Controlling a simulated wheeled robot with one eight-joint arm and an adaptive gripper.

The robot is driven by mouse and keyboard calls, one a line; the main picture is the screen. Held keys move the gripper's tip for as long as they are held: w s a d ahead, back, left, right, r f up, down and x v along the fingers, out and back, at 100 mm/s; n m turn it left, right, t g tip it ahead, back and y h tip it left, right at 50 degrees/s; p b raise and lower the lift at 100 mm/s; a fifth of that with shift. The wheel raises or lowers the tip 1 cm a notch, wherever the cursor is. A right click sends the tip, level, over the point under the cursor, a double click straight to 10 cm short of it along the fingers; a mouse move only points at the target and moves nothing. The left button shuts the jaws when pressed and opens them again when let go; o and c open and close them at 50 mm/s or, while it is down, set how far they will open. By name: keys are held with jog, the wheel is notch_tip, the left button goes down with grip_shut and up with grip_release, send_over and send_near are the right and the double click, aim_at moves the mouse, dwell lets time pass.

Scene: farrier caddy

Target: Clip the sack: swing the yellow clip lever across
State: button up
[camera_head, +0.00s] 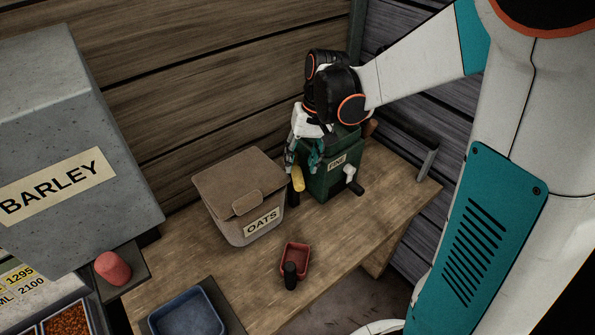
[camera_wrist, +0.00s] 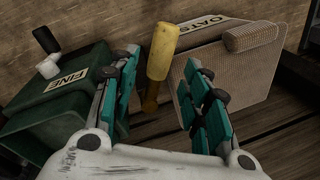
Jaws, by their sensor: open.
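The yellow clip lever (camera_head: 298,179) stands upright between the brown OATS sack (camera_head: 213,205) and the green FINE box. In the wrist view the lever (camera_wrist: 163,55) shows between my two teal fingers, with a visible gap on both sides. My gripper (camera_head: 303,156) is open and points down just above the lever in the head view. The sack has a folded top with a flap, and it also shows at the right of the wrist view (camera_wrist: 232,75). The lever's lower end is dark, and its mounting is hard to make out.
The green FINE box (camera_head: 338,182) with a black crank handle stands close on the right. A grey BARLEY bin (camera_head: 70,140) is at left, and a blue tray (camera_head: 187,315) at the front. Wooden wall behind.

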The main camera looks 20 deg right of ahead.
aim_at(298, 172)
jog(key=shift+w+a+f+b, duration=0.1)
jog(key=shift+a+f+b, duration=0.1)
jog(key=shift+f, duration=0.8)
jog(key=shift+a+f+b, duration=0.15)
jog(key=shift+f+b, duration=0.05)
jog(key=shift+f, duration=0.8)
jog(key=shift+c, duration=0.3)
grip_shut()
